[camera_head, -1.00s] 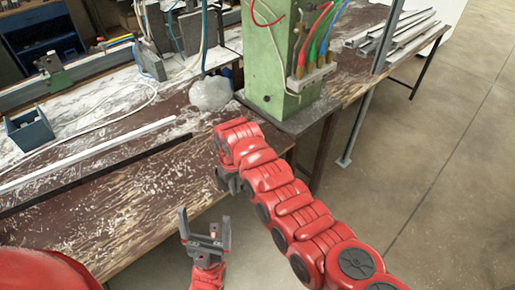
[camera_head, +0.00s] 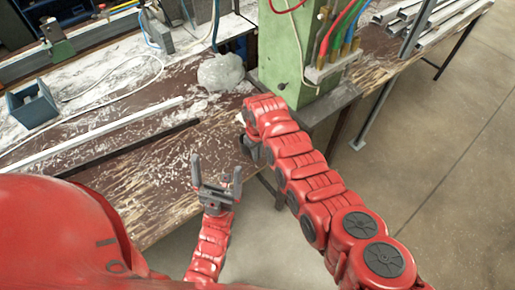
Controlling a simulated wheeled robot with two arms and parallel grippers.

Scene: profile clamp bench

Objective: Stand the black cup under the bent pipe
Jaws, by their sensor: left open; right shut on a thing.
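My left gripper (camera_head: 217,178) is open and empty, fingers pointing up the picture, at the near edge of the worn brown bench (camera_head: 150,205). My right gripper (camera_head: 253,150) shows only as a small grey part below the end of my red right arm. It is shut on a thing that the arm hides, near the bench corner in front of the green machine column. I cannot make out the black cup. I cannot make out a bent pipe for certain.
The green column (camera_head: 285,55) with coloured hoses stands at the bench corner. A clear plastic bag (camera_head: 221,72) lies beside it. A white bar (camera_head: 95,130) and a black bar (camera_head: 130,147) lie on the bench. A blue box (camera_head: 32,105) stands at the left. Open floor is at right.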

